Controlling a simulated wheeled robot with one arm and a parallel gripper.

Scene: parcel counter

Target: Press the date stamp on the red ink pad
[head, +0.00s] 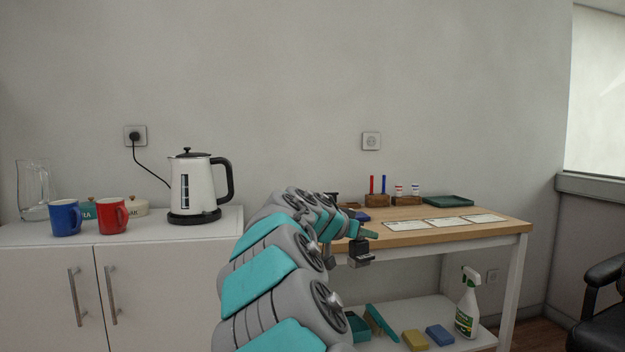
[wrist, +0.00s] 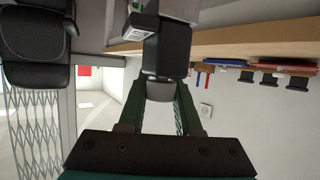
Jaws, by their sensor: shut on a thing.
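My gripper (head: 362,236) is shut on the date stamp (head: 361,253), a dark grey block, in front of the table's near left edge in the head view. In the wrist view the dark stamp (wrist: 166,50) sits between the fingertips of my gripper (wrist: 161,90). The wrist view is upside down. A thin red slab, which looks like the red ink pad (wrist: 284,68), lies on the table at the right there, apart from the stamp. My arm hides that spot in the head view.
A blue pad (head: 362,216), a pen block (head: 376,200), small bottles, a green tray (head: 448,201) and white cards (head: 436,222) are on the wooden table (head: 500,232). A spray bottle (head: 467,310) stands below. The kettle (head: 193,185) and mugs are on the left cabinet.

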